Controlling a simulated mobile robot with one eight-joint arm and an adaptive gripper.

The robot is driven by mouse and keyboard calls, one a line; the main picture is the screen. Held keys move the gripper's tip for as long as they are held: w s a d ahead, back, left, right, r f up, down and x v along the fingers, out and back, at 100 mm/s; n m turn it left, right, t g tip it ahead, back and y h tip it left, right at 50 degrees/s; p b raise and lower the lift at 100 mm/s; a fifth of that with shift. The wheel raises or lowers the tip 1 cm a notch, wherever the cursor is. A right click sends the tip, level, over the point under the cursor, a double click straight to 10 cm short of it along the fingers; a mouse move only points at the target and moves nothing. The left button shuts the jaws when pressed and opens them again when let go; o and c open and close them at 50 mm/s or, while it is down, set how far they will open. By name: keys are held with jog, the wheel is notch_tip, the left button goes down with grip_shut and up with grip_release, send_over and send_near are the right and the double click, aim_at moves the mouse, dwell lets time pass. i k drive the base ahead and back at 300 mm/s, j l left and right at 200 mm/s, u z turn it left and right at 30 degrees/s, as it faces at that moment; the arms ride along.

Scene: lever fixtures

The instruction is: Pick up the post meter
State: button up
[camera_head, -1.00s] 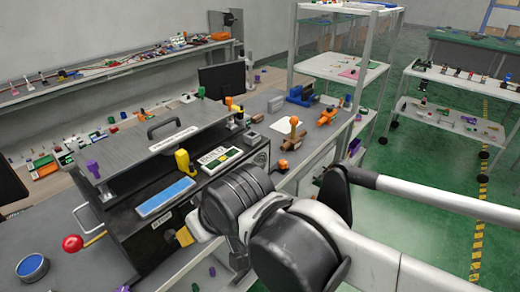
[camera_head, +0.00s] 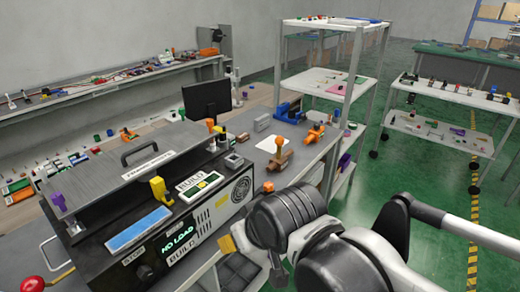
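I cannot tell for sure which thing is the post meter. A small white box with a green display (camera_head: 199,184) sits on top of the dark bench machine (camera_head: 120,258), right of a yellow upright fixture (camera_head: 160,190). The machine's front has a lit green "NO LOAD" readout (camera_head: 178,244). My arm comes in from the lower right, and its thick dark joint hides part of the bench front. My gripper's fingertips cannot be made out. A yellow piece (camera_head: 228,243) shows at the arm's left edge.
A grey plate with a handle (camera_head: 122,162) covers the machine's back. A red knob (camera_head: 30,286) is at lower left. Orange-topped fixtures (camera_head: 278,150) and a blue fixture (camera_head: 288,112) stand on the bench at right. Green floor (camera_head: 400,180) is open beyond, with shelving behind.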

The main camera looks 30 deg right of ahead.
aim_at(232, 138)
jog(key=l+z, duration=0.35)
jog(key=u, duration=1.45)
jog(key=z, duration=1.45)
jog(key=i+l+z, duration=0.3)
jog(key=i, duration=0.3)
jog(key=i+z, duration=0.35)
jog(key=i, duration=0.25)
